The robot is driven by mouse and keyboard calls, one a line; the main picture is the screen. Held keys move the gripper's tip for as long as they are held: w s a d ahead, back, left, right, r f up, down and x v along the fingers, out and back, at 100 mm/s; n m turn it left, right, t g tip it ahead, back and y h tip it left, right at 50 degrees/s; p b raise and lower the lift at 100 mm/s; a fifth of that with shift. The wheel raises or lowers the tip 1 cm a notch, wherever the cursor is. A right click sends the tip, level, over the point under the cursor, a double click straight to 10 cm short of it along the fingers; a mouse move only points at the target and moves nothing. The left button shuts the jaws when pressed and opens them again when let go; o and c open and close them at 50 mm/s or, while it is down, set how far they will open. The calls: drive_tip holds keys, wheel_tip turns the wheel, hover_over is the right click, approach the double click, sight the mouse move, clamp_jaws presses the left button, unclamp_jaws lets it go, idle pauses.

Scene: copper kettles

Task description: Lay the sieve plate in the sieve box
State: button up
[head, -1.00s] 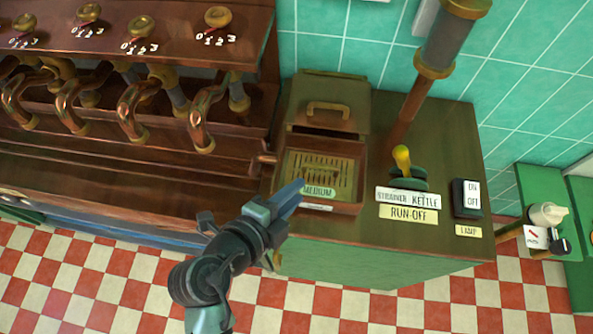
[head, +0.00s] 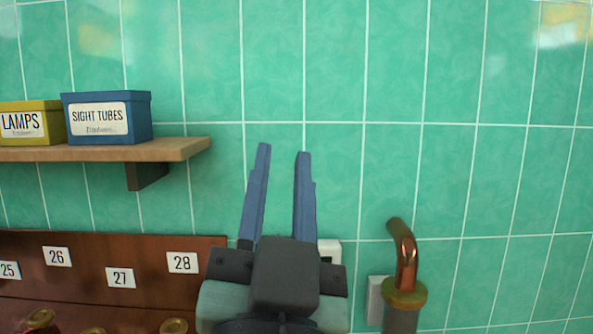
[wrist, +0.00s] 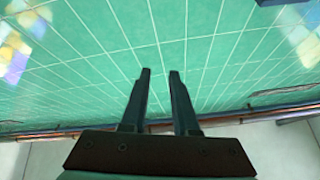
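My gripper (head: 283,150) is raised in front of the green tiled wall in the head view, its two blue fingers pointing up. The fingers are apart with nothing between them. The wrist view also shows my gripper (wrist: 160,73) open and empty against the tiles. The sieve plate and the sieve box are in neither view now.
A wooden shelf (head: 170,149) at left holds a yellow box marked LAMPS (head: 25,123) and a blue box marked SIGHT TUBES (head: 108,119). Below is a brown panel (head: 110,255) with number tags. A copper pipe (head: 405,255) rises at lower right.

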drive_tip(key=s+d+r+n+t, duration=0.1)
drive_tip(key=s+r+n+t, duration=0.1)
drive_tip(key=s+r, duration=0.3)
wheel_tip(320, 180, up, 3)
drive_tip(key=shift+s+d+f+n+t, duration=0.15)
drive_tip(key=shift+s+f+n+t, duration=0.2)
drive_tip(key=shift+n, duration=0.35)
drive_tip(key=shift+w, duration=0.1)
